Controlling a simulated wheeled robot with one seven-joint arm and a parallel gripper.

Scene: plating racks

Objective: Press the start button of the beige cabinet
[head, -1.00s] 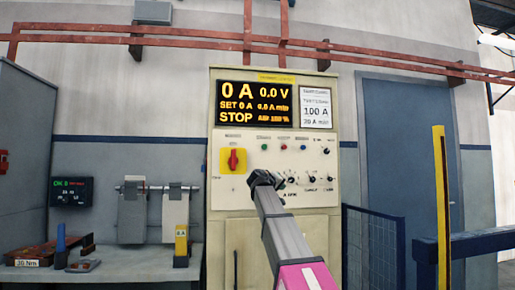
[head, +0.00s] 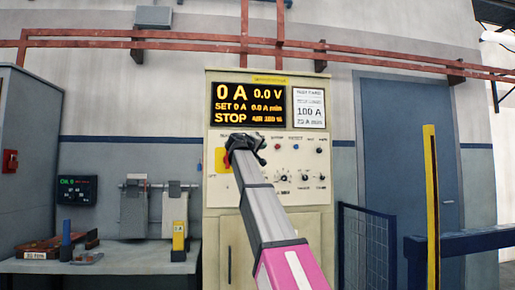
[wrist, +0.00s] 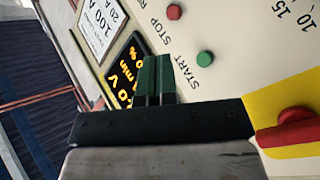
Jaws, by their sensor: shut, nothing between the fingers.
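The beige cabinet (head: 217,185) stands against the wall, its display (head: 248,104) reading 0 A, 0.0 V and STOP. In the wrist view the green start button (wrist: 205,58) sits beside the word START, with the red stop button (wrist: 175,12) near the word STOP. My gripper (head: 245,146) is raised in front of the panel and hides the start button in the head view. Its shut, empty fingers also show in the wrist view (wrist: 153,62), left of the green button in the picture. Contact with the panel cannot be made out.
A red switch on a yellow plate (wrist: 290,122) is close to my gripper, partly hidden in the head view. Several knobs (head: 304,178) lie right of my gripper. A bench (head: 120,266) stands left, a blue mesh fence (head: 366,245) and yellow post (head: 431,200) right.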

